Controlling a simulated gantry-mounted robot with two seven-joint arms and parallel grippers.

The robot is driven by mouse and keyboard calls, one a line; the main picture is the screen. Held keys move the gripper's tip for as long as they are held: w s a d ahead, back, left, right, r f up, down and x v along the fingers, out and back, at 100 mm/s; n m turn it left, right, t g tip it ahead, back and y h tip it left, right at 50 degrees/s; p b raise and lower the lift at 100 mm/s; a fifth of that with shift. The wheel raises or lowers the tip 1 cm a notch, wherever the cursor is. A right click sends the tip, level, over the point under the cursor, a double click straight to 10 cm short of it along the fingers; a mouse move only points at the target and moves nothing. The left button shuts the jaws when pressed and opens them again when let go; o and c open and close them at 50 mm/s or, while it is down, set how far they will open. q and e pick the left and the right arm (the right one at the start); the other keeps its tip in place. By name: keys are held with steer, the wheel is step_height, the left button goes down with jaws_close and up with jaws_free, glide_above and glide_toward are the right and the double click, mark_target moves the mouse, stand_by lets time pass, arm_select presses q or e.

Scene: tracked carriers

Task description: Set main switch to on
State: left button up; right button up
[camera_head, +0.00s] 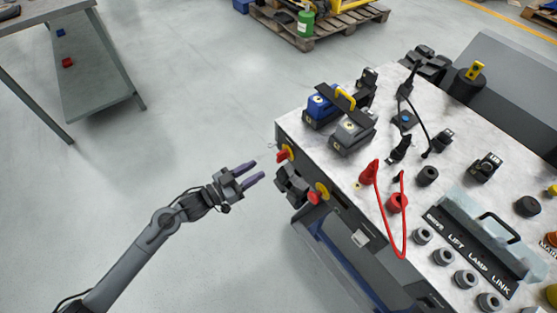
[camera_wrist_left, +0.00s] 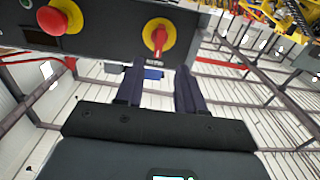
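The main switch (camera_head: 286,153) is a red handle on a yellow round plate, on the side panel of the carrier (camera_head: 360,250). In the left wrist view the switch (camera_wrist_left: 158,38) shows its red handle roughly upright, with a small label below. My left gripper (camera_head: 257,171) is open and empty, a short way left of the panel. In the left wrist view its two dark fingers (camera_wrist_left: 160,70) are apart, below the switch and not around the handle. I cannot read the switch positions. My right gripper is not in view.
A red mushroom button (camera_head: 315,198) on yellow sits on the same panel, with a black fitting (camera_head: 292,186) between it and the switch. The carrier top holds blue and grey blocks, a red cable and several knobs.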

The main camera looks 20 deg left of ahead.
mark_target(277, 158)
arm_select(q)
steer(key=b+x, duration=0.3)
steer(key=x, duration=0.5)
steer(key=shift+w+d, duration=0.65)
steer(key=shift+w, duration=0.05)
jaws_close()
